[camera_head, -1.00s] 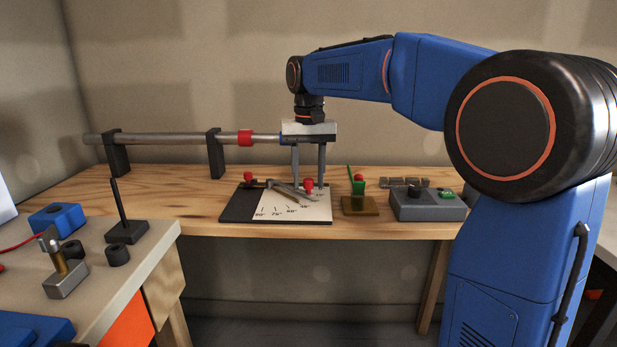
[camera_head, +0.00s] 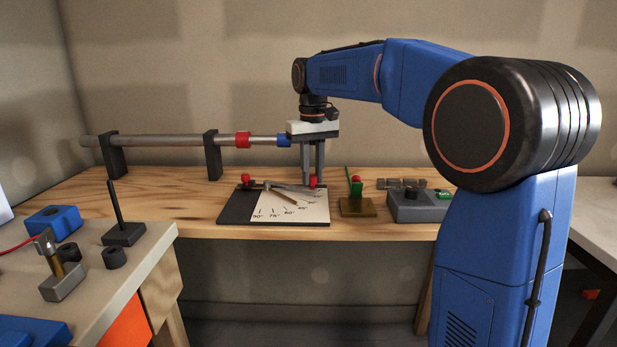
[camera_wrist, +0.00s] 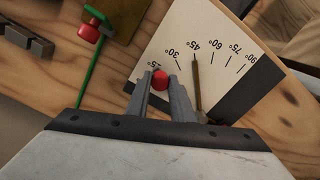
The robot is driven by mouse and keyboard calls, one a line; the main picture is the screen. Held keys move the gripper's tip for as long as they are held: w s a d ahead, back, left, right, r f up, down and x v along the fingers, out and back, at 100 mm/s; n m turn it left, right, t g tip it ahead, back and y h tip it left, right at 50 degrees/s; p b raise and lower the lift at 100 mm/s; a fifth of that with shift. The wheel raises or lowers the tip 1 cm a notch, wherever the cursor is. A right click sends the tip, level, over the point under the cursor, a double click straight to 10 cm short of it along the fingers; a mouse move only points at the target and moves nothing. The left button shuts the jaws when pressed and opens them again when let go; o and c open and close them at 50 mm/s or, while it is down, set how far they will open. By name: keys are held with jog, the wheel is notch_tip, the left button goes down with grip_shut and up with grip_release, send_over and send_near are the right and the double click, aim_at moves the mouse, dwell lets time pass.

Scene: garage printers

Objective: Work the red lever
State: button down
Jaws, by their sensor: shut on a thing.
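A grey lever (camera_head: 291,187) with a red knob (camera_head: 313,180) lies over a dial plate with a white angle scale (camera_head: 262,208). A separate brass-coloured pointer (camera_head: 285,197) lies across the scale. In the wrist view the pointer (camera_wrist: 196,85) points close to the 45° mark. My gripper (camera_head: 313,182) points down over the right side of the plate, its fingers close together on the red knob. The lever's arm is hidden there.
A green upright lever with a red part (camera_head: 356,181) stands close to the right on a brown base (camera_head: 358,207). A grey box (camera_head: 415,207) is further right. A long horizontal pipe (camera_head: 172,139) on black brackets runs behind, with red and blue bands.

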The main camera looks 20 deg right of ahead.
jog(key=shift+w+d+n, duration=0.3)
jog(key=shift+w+n, duration=0.3)
jog(key=shift+w+d+n, duration=0.3)
jog(key=shift+w+n, duration=0.3)
jog(key=c, duration=1.5)
grip_release()
jog(key=shift+c, duration=0.2)
notch_tip(320, 180, up, 17)
jog(key=shift+r, duration=0.2)
